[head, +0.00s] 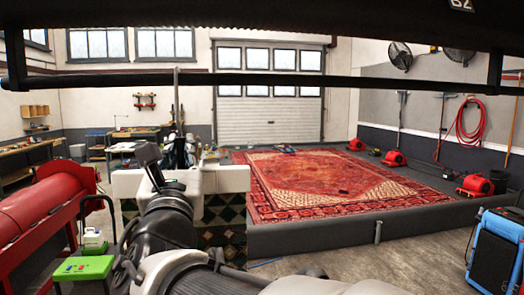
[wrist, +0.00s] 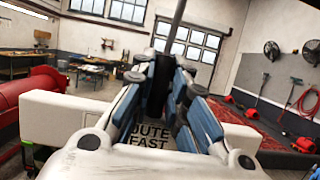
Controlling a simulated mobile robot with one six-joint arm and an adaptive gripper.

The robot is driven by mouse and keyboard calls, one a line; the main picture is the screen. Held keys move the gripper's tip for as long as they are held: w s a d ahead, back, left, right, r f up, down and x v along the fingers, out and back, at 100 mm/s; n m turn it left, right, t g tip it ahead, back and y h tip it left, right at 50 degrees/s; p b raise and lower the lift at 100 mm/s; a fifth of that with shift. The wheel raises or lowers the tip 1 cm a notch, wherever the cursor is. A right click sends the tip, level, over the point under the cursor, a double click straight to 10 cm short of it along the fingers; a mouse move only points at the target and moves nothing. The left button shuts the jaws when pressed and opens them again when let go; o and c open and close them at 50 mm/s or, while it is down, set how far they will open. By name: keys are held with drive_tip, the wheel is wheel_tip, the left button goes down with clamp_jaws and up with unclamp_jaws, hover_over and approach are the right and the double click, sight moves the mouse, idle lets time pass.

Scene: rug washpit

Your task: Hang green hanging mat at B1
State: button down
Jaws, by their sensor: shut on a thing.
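The green hanging mat (head: 222,214) is a dark green, tan-diamond-patterned panel hanging below a white block-like header (head: 228,179) in the head view. My arm hides its left part. The header (wrist: 50,116) spans both sides of my gripper in the wrist view. My gripper (head: 180,150) is shut at the middle of this header; its blue-grey fingers (wrist: 174,80) close around the base of a thin upright rod (wrist: 178,22). The rod (head: 176,100) rises past a dark horizontal rail (head: 280,81) in the head view. A "B2" label (head: 461,4) is at top right; no B1 label shows.
A red machine (head: 40,210) and green stool (head: 82,267) stand at left. A low-walled pit with a red rug (head: 330,185) lies ahead. A blue machine (head: 496,252) is at lower right. Red blowers (head: 476,186) line the right side.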

drive_tip(key=shift+r, duration=0.1)
drive_tip(key=c, duration=1.7)
unclamp_jaws()
drive_tip(key=shift+o, duration=1.1)
drive_tip(key=shift+f, duration=0.2)
